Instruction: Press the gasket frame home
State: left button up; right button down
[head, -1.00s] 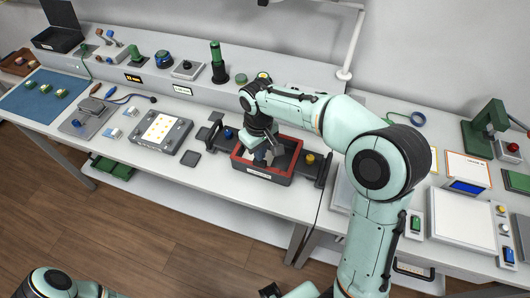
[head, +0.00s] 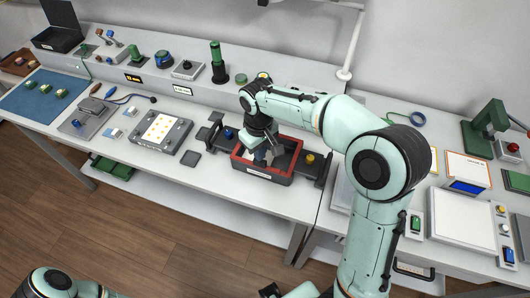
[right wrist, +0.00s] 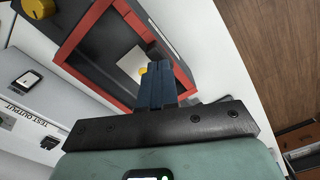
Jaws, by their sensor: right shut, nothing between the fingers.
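The red gasket frame (head: 262,173) lies around the top rim of a dark open box (head: 262,178) at the middle of the bench's front. It also shows in the right wrist view (right wrist: 92,92), with a pale panel inside the box. My right gripper (head: 262,160) is shut and empty, pointing down over the box. In the right wrist view its dark blue fingers (right wrist: 157,82) overlap the opening inside the frame near its front side. I cannot tell whether the fingertips touch the frame. The arm and fingers hide part of the frame.
A dark fixture holds a blue knob (head: 228,133) left of the box and a yellow knob (head: 310,158) right of it. A grey panel device (head: 161,131) stands farther left. A green press (head: 487,125) stands at the far right. A raised shelf (head: 205,92) runs behind.

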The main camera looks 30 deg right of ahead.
pick_arm(q)
jog(key=shift+s+f+b, duration=0.3)
jog(key=shift+f+b, duration=0.15)
jog(key=shift+f, duration=0.1)
pick_arm(e)
jog(key=shift+f, duration=0.9)
dwell(0.4)
pick_arm(q)
jog(key=shift+r, duration=0.1)
pick_arm(e)
jog(key=shift+r, duration=0.1)
jog(key=shift+r+p, duration=1.25)
jog(key=shift+r, duration=0.75)
pick_arm(q)
jog(key=w+r+p, duration=0.2)
jog(key=w+r, duration=0.2)
jog(key=r, duration=0.1)
jog(key=shift+w+r, duration=0.35)
pick_arm(e)
notch_tip(320, 180, up, 4)
jog(key=shift+w+f, duration=0.1)
pick_arm(q)
jog(key=shift+s, duration=0.15)
